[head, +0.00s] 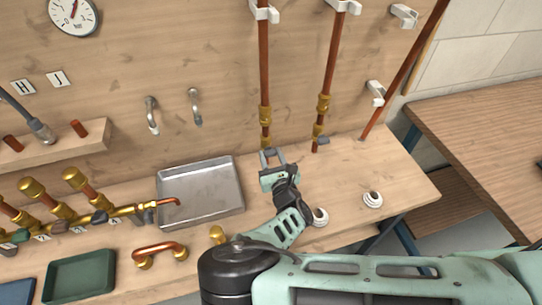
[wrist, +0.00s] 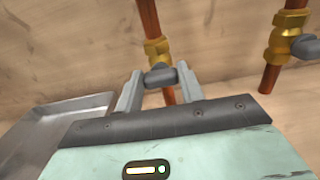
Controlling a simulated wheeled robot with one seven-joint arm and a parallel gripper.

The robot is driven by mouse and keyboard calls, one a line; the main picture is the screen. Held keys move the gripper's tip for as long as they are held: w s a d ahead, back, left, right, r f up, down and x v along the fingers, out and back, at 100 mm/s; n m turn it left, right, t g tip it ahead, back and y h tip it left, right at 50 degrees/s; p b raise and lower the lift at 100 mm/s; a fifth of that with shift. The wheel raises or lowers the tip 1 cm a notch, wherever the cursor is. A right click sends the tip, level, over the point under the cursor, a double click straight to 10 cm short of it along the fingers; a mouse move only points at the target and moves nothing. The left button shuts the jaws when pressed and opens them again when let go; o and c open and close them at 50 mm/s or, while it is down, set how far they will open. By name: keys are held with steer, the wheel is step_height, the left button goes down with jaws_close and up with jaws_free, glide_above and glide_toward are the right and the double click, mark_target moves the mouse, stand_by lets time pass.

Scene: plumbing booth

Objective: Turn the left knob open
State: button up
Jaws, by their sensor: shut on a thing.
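The left knob is a dark grey handle (wrist: 160,76) on the brass valve (wrist: 157,50) of the left copper pipe (head: 264,60). My gripper (head: 272,157) is at this valve, low on the wooden back panel. In the wrist view, its two fingers (wrist: 159,84) stand on either side of the left knob and are shut on it. In the head view the fingers largely hide the knob. The right copper pipe (head: 331,62) has a similar brass valve (head: 323,104) with a grey knob (wrist: 305,46), apart from my gripper.
A metal tray (head: 200,192) lies on the bench left of my gripper. Two white round fittings, one at the right (head: 372,199) and one beside my arm (head: 320,216), sit on the bench. A bent copper pipe (head: 160,250) lies in front of the tray.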

steer(key=shift+n, duration=0.4)
steer(key=n, duration=0.4)
steer(key=shift+p, duration=0.3)
steer(key=n, duration=0.4)
steer(key=shift+a+f+n, duration=0.1)
steer(key=shift+n, duration=0.2)
steer(key=n, duration=0.4)
steer(key=shift+s+a+f+b, duration=0.1)
steer(key=shift+b, duration=0.25)
steer(key=shift+n+b, duration=0.35)
steer(key=shift+n, duration=1.85)
steer(key=o, duration=1)
